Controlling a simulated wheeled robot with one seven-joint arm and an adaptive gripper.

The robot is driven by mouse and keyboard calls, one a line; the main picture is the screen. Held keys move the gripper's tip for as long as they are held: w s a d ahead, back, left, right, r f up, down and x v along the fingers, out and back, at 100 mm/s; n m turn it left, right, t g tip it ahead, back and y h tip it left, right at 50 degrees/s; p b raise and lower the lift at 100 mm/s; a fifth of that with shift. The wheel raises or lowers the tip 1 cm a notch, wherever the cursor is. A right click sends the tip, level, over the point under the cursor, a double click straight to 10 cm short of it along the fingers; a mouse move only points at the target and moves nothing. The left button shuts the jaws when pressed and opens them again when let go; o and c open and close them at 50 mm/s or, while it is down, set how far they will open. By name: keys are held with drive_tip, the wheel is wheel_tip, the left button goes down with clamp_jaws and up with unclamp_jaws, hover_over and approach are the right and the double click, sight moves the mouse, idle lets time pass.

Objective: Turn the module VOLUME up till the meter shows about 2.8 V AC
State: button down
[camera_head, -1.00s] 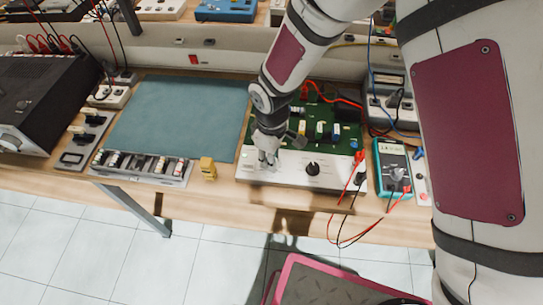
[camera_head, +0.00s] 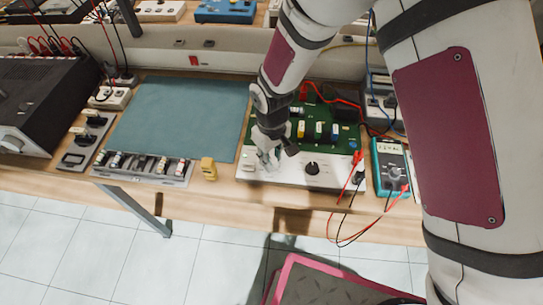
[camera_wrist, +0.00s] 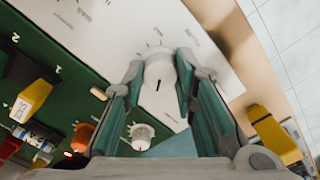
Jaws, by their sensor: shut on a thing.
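The module is a green circuit board (camera_head: 308,124) with a white front panel (camera_head: 283,180). My gripper (camera_head: 268,162) is over the left part of this panel. In the wrist view my gripper (camera_wrist: 160,78) is shut on a pale round knob (camera_wrist: 158,72), with one finger on each side. The knob has a dark pointer line, and tick marks surround it. Its printed label is not clearly readable. A black knob (camera_head: 312,168) is farther right on the panel, apart from my gripper. The teal meter (camera_head: 378,181) lies right of the module; its display reading is too small to tell.
Red and black leads (camera_head: 350,212) hang from the module toward the meter. A yellow block (camera_head: 208,168) and a component tray (camera_head: 143,168) lie to the left.

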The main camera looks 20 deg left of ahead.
drive_tip(key=c, duration=1.3)
unclamp_jaws()
drive_tip(key=shift+r, duration=0.1)
wheel_tip(320, 180, up, 12)
